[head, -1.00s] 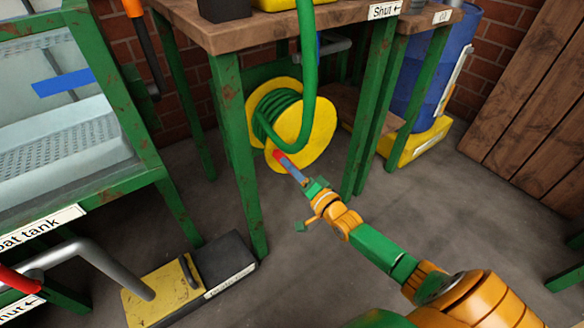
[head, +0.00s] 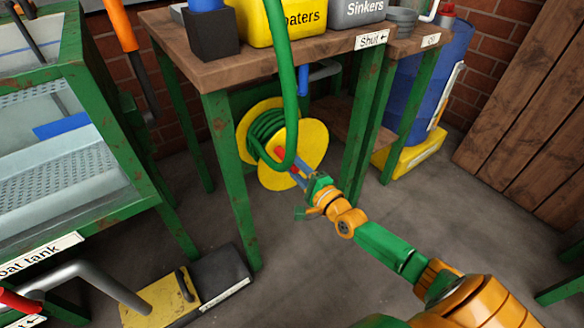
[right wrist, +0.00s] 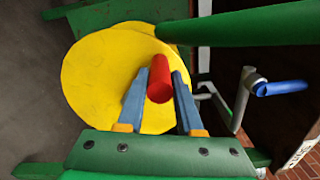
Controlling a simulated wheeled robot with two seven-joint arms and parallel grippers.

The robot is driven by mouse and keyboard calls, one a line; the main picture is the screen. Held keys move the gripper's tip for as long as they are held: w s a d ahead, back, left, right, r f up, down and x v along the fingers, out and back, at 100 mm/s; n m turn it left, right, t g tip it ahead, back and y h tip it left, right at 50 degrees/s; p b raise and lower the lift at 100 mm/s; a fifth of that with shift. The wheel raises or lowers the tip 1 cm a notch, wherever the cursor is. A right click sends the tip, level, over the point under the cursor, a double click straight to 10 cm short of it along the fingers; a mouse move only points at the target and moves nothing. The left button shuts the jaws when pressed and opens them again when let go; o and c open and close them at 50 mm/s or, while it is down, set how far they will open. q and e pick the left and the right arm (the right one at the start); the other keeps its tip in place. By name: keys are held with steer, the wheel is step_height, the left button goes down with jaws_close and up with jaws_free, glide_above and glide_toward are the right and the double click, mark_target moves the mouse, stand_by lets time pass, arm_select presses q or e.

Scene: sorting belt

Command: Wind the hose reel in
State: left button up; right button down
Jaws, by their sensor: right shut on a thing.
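The hose reel (head: 305,150) stands on the floor under the workbench, with yellow discs and coils of green hose (head: 289,85) around its drum. The hose runs from the coils up past the bench top. My right gripper (head: 291,166) is at the front of the reel's near disc. In the right wrist view its two blue fingers are on either side of a red handle (right wrist: 160,80), shut on it. The yellow disc (right wrist: 105,75) is right behind. The handle's joint to the reel is hidden. My left gripper is not in view.
The workbench (head: 215,72) has green legs close on both sides of the reel. A grey crank with a blue grip (right wrist: 282,88) is near my right gripper. A yellow and black pedal (head: 165,300) lies front left. Open floor (head: 300,265) lies in front.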

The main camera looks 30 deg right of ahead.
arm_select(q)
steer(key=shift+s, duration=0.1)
arm_select(e)
steer(key=shift+d+r+m, duration=0.15)
steer(key=shift+r+m, duration=0.05)
steer(key=shift+m, duration=0.1)
steer(key=c, duration=0.6)
jaws_free()
